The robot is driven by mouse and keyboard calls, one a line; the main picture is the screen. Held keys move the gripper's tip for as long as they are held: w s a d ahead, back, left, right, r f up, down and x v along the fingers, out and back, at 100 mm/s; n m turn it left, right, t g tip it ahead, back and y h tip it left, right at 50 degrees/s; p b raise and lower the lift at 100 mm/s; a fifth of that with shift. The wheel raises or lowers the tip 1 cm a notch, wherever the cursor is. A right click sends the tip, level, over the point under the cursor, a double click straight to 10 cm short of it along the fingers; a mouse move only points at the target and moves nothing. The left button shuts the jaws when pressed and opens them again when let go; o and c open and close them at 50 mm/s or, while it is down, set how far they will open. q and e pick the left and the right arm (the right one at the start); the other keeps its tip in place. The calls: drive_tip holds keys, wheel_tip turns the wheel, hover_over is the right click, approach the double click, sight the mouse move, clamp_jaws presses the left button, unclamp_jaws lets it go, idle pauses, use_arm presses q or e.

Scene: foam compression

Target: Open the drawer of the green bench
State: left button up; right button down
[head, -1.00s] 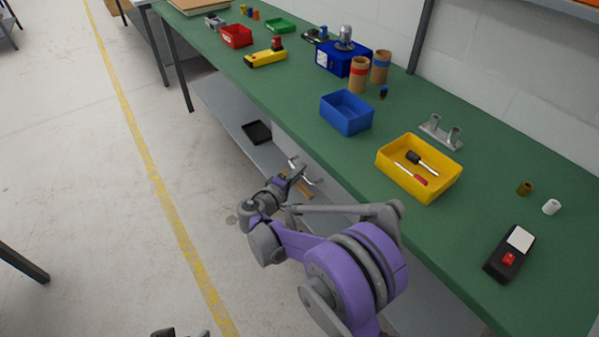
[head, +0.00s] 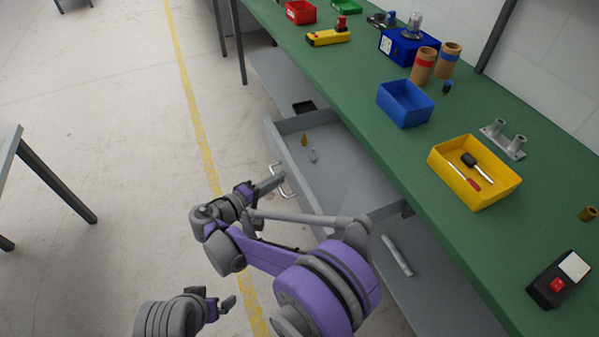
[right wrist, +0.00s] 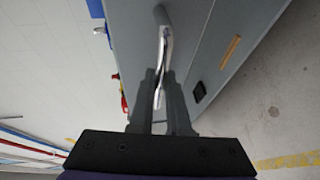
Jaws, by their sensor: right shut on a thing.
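The green bench (head: 390,140) runs diagonally across the head view. Its grey drawer (head: 350,178) stands pulled out from under the top, toward the aisle. Inside lie a small brass-coloured piece (head: 304,140) and a small grey piece (head: 314,156). My right gripper (head: 277,181) is shut on the drawer's metal handle (head: 290,188). In the right wrist view the handle (right wrist: 165,38) runs down between the fingers of the right gripper (right wrist: 163,92). My left gripper (head: 222,303) is low in the head view, apart from the drawer; its jaw gap is unclear.
A yellow bin (head: 438,160) with two tools, a blue bin (head: 404,120) and a black device with a red button (head: 556,286) stand on the bench top. A grey lower shelf (head: 425,275) lies below. Another table (head: 12,145) stands at the left; the floor between is clear.

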drive_tip(key=shift+s+a, duration=0.25)
drive_tip(key=shift+a, duration=0.5)
drive_tip(key=shift+s+a, duration=0.3)
drive_tip(key=shift+a, duration=0.4)
drive_tip(key=shift+s+a, duration=0.25)
drive_tip(key=shift+a, duration=0.5)
drive_tip(key=c, duration=1.2)
unclamp_jaws()
drive_tip(key=shift+o, duration=0.2)
use_arm(q)
drive_tip(key=shift+s+a, duration=0.1)
drive_tip(key=shift+s, duration=0.05)
